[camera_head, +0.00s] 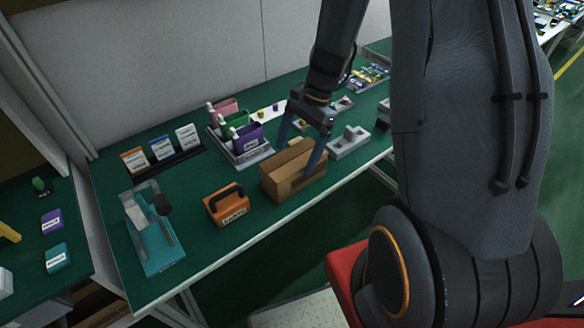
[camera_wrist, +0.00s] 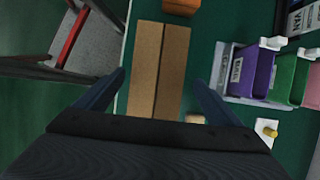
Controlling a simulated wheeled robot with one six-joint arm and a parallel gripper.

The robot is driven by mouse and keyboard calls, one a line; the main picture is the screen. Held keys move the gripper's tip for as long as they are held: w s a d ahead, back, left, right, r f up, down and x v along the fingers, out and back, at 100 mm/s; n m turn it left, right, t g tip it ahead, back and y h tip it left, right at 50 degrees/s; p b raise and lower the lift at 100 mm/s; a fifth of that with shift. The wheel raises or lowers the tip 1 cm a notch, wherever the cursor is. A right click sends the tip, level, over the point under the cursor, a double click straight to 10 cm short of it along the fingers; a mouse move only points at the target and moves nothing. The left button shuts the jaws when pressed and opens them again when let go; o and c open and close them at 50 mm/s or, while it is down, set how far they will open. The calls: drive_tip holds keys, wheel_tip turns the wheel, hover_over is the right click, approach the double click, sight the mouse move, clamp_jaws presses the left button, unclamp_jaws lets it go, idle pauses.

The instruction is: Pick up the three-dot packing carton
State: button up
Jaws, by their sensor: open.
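A brown cardboard carton (camera_head: 280,184) stands on the green bench near its front edge. In the wrist view its closed top with a centre seam (camera_wrist: 158,65) lies between my fingers. I cannot make out dots on it. My gripper (camera_head: 296,156) is open and points down over the carton. One finger is on the far side and the other is in front of the near side. In the wrist view the fingers of my gripper (camera_wrist: 160,77) stand to either side of the carton, with a gap at each side.
An orange case with a black handle (camera_head: 228,206) stands left of the carton. A grey tray (camera_head: 252,157) with purple, green and pink holders is behind it. A grey fixture (camera_head: 349,143) is to the right. A teal-based device (camera_head: 160,250) stands at the left end.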

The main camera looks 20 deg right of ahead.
sight(290, 171)
drive_tip(key=shift+s+d+p+x, duration=0.1)
drive_tip(key=shift+p+x, duration=0.45)
drive_tip(key=shift+x, duration=1.15)
drive_tip(key=shift+s+d+p+x, duration=0.1)
drive_tip(key=shift+p+x, duration=0.4)
drive_tip(key=shift+x, duration=1.15)
drive_tip(key=c, duration=1.2)
